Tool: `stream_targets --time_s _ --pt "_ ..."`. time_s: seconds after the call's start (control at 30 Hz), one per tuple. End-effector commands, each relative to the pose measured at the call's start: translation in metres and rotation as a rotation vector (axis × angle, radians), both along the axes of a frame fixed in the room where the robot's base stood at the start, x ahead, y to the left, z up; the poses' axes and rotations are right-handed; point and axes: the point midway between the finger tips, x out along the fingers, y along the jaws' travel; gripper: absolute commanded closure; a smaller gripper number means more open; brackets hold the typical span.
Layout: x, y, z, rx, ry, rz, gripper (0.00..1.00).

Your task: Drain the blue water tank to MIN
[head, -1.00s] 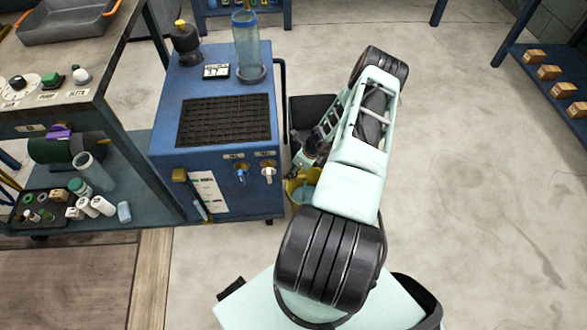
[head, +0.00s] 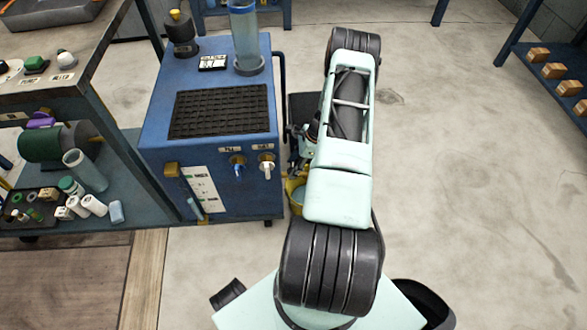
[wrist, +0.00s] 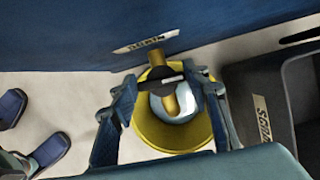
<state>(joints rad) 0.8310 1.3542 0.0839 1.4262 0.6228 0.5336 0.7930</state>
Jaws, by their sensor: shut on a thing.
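The blue water tank (head: 160,150) is a blue cabinet with a black grille on top. A white scale plate (head: 203,186) with a narrow sight tube is on its front; the water level is too small to read. In the wrist view, a brass drain outlet (wrist: 156,57) sticks out below a white label on the blue wall. My gripper (wrist: 161,84) is shut on a dark valve handle (wrist: 160,83) at that outlet. A yellow bucket (wrist: 150,137) is below, with pale water and a yellowish stream or spout over it. The arm mostly hides the gripper in the head view.
A black bin (wrist: 280,120) stands right of the bucket, close to my gripper. Blue and white taps (head: 238,168) are on the tank front. A cluttered workbench (head: 60,98) stands left. Open floor lies to the right.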

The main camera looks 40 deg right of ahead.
Motion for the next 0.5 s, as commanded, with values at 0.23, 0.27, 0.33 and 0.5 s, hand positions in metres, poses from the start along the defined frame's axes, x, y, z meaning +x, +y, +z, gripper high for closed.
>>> stream_targets --time_s 0.23,0.27,0.33,0.5 --pt "0.0003 0.0001 -0.0003 0.000 0.000 0.058 0.81" --pt "0.0003 0.0001 -0.0002 0.001 -0.001 0.061 0.81" --pt "0.0003 0.0002 0.0002 0.001 -0.001 0.066 0.81" --pt "0.0002 0.0004 0.0005 0.001 0.000 0.067 0.81"
